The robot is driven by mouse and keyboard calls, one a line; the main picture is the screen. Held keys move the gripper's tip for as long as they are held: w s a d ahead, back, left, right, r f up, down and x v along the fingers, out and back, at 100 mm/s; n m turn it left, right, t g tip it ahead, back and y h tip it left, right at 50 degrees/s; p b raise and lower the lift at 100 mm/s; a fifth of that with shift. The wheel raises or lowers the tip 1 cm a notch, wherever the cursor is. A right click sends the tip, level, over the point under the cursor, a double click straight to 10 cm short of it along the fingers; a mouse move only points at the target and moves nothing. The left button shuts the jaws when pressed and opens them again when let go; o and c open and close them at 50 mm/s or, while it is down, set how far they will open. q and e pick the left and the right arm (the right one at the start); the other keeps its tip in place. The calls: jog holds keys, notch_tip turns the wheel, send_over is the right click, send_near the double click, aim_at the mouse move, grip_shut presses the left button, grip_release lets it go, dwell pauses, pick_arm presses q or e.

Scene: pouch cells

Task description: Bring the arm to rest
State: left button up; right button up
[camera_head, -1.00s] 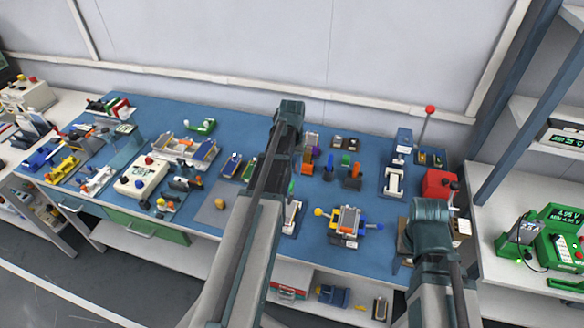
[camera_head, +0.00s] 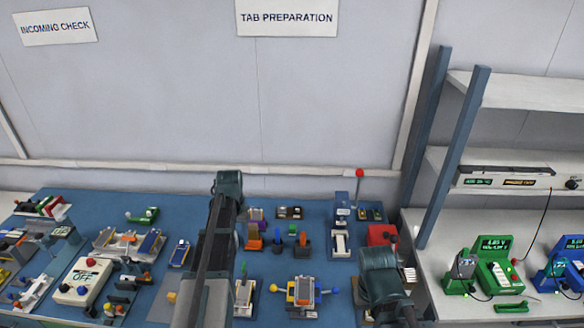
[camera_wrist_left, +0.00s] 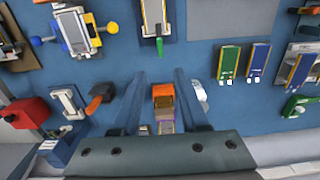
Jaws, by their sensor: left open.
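My left gripper (camera_wrist_left: 160,88) is open in the left wrist view, its two dark fingers apart with nothing held between them. An orange block (camera_wrist_left: 163,92) and a purple block (camera_wrist_left: 166,108) show in the gap, lying below on the bench. In the head view my left arm (camera_head: 228,185) rises from the bottom, left of centre, over the blue bench; its gripper is hard to make out against the arm. My right arm (camera_head: 380,262) shows only as a dark joint at lower right, and its gripper is not visible.
The blue bench (camera_head: 330,262) holds several fixtures, including a clamp with blue and yellow knobs (camera_head: 303,292), a white OFF box (camera_head: 82,282) and a red-knobbed lever press (camera_head: 360,190). Shelving with a blue post (camera_head: 455,155) and green testers (camera_head: 490,265) stands at right.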

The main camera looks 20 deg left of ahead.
pick_arm(q)
jog(key=s+d+f+m+b, duration=0.1)
jog(key=s+d, duration=0.4)
jog(key=d, duration=0.5)
jog(key=s+d+f+m+b, duration=0.2)
jog(key=s+d, duration=0.4)
jog(key=d, duration=0.4)
jog(key=s+d+f+m+y+b, duration=0.1)
jog(key=s+d+m, duration=0.2)
jog(key=d, duration=0.7)
jog(key=shift+s+d+f, duration=0.15)
jog(key=shift+s+d, duration=0.05)
jog(key=shift+s, duration=1)
